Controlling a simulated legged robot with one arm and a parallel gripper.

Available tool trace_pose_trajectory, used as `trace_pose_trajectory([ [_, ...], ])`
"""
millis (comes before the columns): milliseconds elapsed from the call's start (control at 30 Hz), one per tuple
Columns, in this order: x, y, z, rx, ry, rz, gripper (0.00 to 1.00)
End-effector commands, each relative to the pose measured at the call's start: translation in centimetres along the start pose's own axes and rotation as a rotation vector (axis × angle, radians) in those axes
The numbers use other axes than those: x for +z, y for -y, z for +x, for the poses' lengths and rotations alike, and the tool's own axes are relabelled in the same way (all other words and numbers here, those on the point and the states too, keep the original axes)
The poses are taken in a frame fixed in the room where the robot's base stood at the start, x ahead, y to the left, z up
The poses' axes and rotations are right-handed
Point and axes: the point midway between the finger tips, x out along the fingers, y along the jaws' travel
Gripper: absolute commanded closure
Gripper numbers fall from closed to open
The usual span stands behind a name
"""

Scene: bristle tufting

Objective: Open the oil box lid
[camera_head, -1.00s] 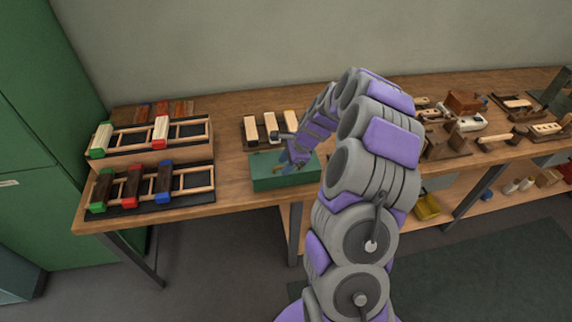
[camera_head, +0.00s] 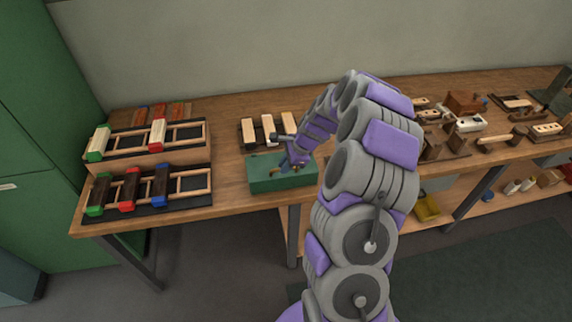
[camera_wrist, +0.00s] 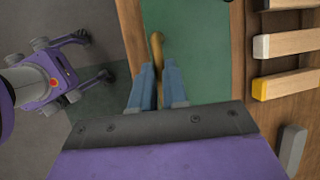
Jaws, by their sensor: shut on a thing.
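The oil box (camera_head: 283,180) is a green box near the front edge of the wooden bench in the head view. Its flat green lid (camera_wrist: 200,50) shows in the wrist view, with a curved brass-coloured handle (camera_wrist: 157,48) near its left edge. My gripper (camera_wrist: 165,85) is over the box with its two blue fingers on either side of the handle, shut on it. In the head view my gripper (camera_head: 287,163) is at the top of the box, partly hidden by my arm. The lid looks down on the box, though I cannot tell whether it is slightly raised.
Pale wooden blocks (camera_wrist: 288,43) lie in a rack right behind the box. Two racks of coloured-end blocks (camera_head: 150,188) stand at the bench's left. Wooden tools and blocks (camera_head: 465,125) cover the right side. A little bare bench (camera_head: 228,150) lies left of the box.

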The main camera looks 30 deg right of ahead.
Motion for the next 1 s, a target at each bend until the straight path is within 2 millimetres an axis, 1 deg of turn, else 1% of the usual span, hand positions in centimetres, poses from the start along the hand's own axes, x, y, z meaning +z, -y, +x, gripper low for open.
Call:
trace_pose_trajectory([
  [33,-0.5,0.0,0.0,-0.001,-0.007,0.0,1.0],
  [667,-1.1,0.3,-0.8,0.027,-0.008,0.016,1.0],
  [1000,-0.9,0.8,-2.0,0.09,-0.008,0.043,1.0],
])
